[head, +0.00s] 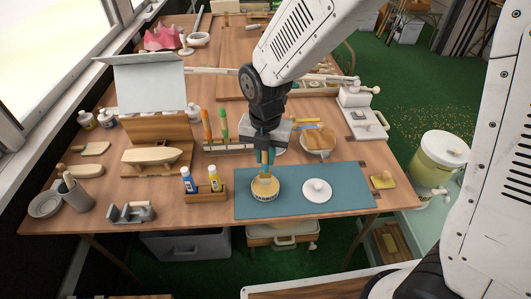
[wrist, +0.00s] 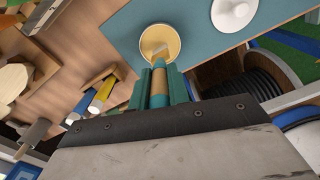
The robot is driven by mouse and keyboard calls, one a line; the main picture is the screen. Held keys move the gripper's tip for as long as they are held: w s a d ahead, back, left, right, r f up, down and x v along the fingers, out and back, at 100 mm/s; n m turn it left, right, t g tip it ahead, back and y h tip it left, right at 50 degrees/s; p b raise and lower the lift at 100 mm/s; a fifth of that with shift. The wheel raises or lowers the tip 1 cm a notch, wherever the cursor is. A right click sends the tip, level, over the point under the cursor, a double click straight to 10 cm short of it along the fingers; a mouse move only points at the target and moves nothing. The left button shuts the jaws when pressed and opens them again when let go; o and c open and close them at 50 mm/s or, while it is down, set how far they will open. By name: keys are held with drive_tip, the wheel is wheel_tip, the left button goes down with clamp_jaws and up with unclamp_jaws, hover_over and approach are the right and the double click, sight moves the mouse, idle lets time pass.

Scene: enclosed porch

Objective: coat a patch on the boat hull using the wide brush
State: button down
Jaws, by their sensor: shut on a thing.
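My gripper (head: 265,157) is shut on the brush and points down over the blue-green mat. In the wrist view, the brush (wrist: 159,72) stands between the teal fingers, its tip over the yellow contents of the round pot (wrist: 165,36). The pot (head: 264,194) sits open on the mat; I cannot tell how deep the bristles are in it. A white knobbed lid (head: 317,189) lies on the mat to the right of the pot. The pale wooden boat hull (head: 151,156) rests on a wooden stand at the left, away from my gripper.
A wooden holder (head: 206,194) with a blue and a yellow tube stands left of the pot. A rack with orange and green handles (head: 223,124) stands behind it. A bowl (head: 318,145) stands behind the mat (head: 350,177). A grey clamp-like tool (head: 132,213) lies front left.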

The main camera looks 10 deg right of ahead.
drive_tip(key=shift+f, duration=0.4)
idle(1.0)
drive_tip(key=shift+r, duration=3.55)
drive_tip(key=shift+s, duration=0.1)
